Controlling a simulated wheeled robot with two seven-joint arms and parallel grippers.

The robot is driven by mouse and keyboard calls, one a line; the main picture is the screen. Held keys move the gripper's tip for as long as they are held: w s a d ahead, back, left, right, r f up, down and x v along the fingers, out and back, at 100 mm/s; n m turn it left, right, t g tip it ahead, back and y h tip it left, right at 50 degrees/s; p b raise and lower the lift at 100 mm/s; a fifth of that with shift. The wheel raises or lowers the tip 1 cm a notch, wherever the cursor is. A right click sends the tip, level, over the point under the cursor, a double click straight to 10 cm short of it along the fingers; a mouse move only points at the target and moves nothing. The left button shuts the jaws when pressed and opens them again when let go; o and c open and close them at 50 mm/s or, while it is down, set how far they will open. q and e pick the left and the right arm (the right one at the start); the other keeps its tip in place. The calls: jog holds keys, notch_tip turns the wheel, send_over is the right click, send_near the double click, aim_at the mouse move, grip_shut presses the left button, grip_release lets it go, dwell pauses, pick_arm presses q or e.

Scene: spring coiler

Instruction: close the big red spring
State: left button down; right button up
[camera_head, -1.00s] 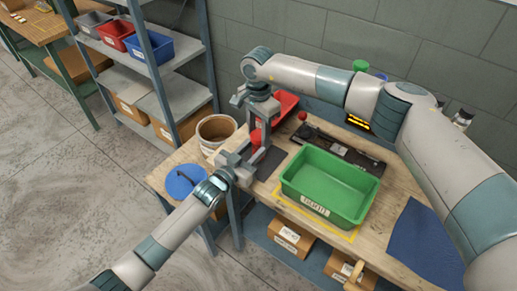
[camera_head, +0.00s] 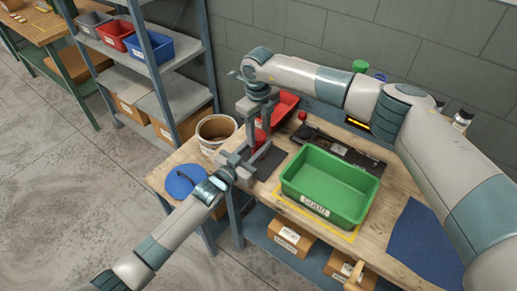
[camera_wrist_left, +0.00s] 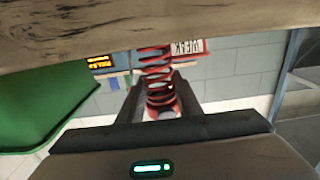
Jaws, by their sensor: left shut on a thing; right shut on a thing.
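The big red spring (camera_wrist_left: 158,88) stands between the dark fingers of my left gripper (camera_wrist_left: 160,108) in the left wrist view, its coils visible with gaps between them. In the head view a red part of the spring (camera_head: 259,138) shows between my two grippers, mostly hidden by them. My left gripper (camera_head: 240,163) comes from the lower left and is shut on the spring's lower part. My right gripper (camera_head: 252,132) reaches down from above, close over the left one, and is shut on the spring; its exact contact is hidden.
A green bin (camera_head: 312,206) stands right of the grippers on the wooden bench (camera_head: 395,228). A brown-rimmed bucket (camera_head: 215,127) and a blue round lid (camera_head: 185,182) are to the left. A red tray (camera_head: 286,105) lies behind. A blue mat (camera_head: 422,240) lies at right.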

jog(key=m, duration=1.9)
jog(key=shift+w, duration=0.1)
jog(key=m, duration=0.6)
jog(key=o, duration=1.1)
jog(key=shift+o, duration=0.2)
jog(key=shift+r, duration=2.25)
jog(key=shift+c, duration=0.4)
